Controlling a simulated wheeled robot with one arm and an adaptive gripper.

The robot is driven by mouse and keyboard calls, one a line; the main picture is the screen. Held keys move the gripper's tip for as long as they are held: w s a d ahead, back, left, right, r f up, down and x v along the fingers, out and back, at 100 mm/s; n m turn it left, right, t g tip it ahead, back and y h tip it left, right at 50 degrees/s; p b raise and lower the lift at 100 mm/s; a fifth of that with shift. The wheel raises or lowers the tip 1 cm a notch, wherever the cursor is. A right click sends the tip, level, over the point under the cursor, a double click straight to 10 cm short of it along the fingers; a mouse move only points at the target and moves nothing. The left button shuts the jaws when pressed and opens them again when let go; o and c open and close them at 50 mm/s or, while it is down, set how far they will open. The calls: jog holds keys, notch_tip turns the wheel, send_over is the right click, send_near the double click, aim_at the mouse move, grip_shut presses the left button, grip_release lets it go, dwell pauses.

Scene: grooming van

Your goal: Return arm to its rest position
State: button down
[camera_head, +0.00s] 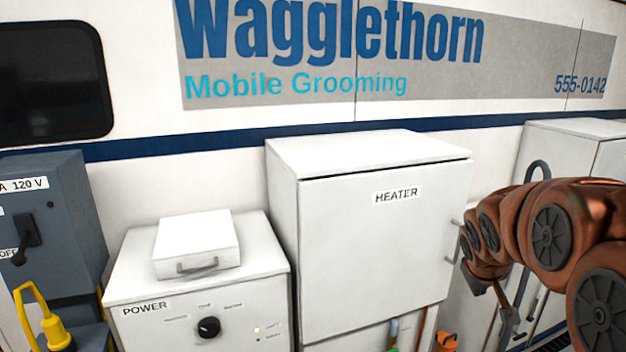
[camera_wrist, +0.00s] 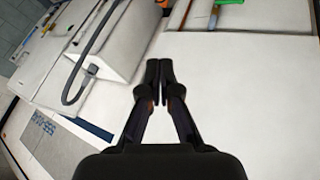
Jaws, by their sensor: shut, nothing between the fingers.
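My arm, copper-brown with dark round joint caps, reaches in from the right edge of the head view. My gripper (camera_head: 506,312) hangs at the arm's far end, to the right of the white heater cabinet (camera_head: 385,245). In the wrist view my gripper (camera_wrist: 159,75) is dark, and its two fingertips are together with nothing between them. White panel surfaces lie beyond the fingertips. I cannot tell how far the fingertips are from them.
A white power box (camera_head: 200,290) with a knob stands left of the heater. A grey switch box (camera_head: 55,225) and a yellow plug (camera_head: 48,325) are at far left. Another white cabinet (camera_head: 575,150) with a dark hose (camera_head: 537,170) stands behind my arm.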

jog(key=s+a+f+g+y, duration=0.1)
jog(key=s+a, duration=0.4)
jog(key=s, duration=0.6)
jog(key=s+a+f+g+y, duration=0.1)
jog(key=s+a+f+g, duration=0.3)
jog(key=s, duration=0.7)
jog(key=s+a+f+m+g+y, duration=0.1)
jog(key=s+a, duration=0.5)
jog(key=s, duration=0.6)
jog(key=shift+a+f+g+y, duration=0.4)
jog(key=shift+f+g+y, duration=0.1)
jog(key=shift+f+g, duration=0.4)
